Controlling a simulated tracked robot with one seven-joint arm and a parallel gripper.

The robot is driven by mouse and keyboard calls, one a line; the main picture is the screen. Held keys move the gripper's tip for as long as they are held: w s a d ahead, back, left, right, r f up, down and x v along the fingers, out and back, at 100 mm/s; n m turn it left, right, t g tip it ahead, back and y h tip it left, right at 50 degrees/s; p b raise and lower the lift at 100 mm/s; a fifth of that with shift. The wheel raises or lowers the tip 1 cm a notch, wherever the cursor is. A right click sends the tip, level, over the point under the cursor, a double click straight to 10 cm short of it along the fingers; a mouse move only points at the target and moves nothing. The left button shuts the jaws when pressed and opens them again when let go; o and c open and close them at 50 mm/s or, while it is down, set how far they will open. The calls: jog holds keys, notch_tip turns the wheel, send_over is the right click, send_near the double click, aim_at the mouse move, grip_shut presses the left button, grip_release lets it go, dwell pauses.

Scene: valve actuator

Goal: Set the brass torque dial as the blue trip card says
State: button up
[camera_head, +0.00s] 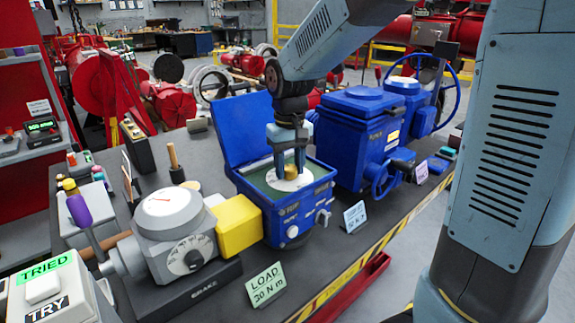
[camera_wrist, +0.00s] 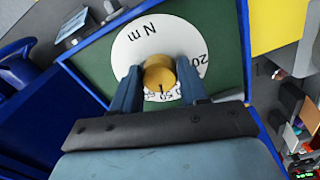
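The brass torque dial (camera_head: 291,172) sits on a white round scale in the open blue actuator box (camera_head: 270,207). In the wrist view the brass dial (camera_wrist: 159,75) is between my fingers, over a scale (camera_wrist: 135,45) marked "N m" and "20"; other marks are partly covered. My gripper (camera_head: 290,165) points down into the box, and its fingers (camera_wrist: 160,78) appear to touch the dial on both sides. The pale blue trip card (camera_head: 355,216) stands on the bench right of the box; its lettering is too small to read surely.
A green card (camera_head: 266,285) reads "LOAD 30 N m". A grey brake unit with a gauge (camera_head: 168,202) and a yellow coupling (camera_head: 238,225) stand left of the box. The raised blue lid (camera_head: 237,130) is behind it. A second blue actuator (camera_head: 355,140) and a pink card (camera_head: 421,172) are right.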

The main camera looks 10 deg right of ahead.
aim_at(290, 167)
jog(key=o, duration=0.4)
jog(key=shift+r, duration=0.1)
jog(key=shift+w+r, duration=0.1)
notch_tip(290, 167, up, 14)
jog(key=shift+f, duration=0.25)
dwell(0.4)
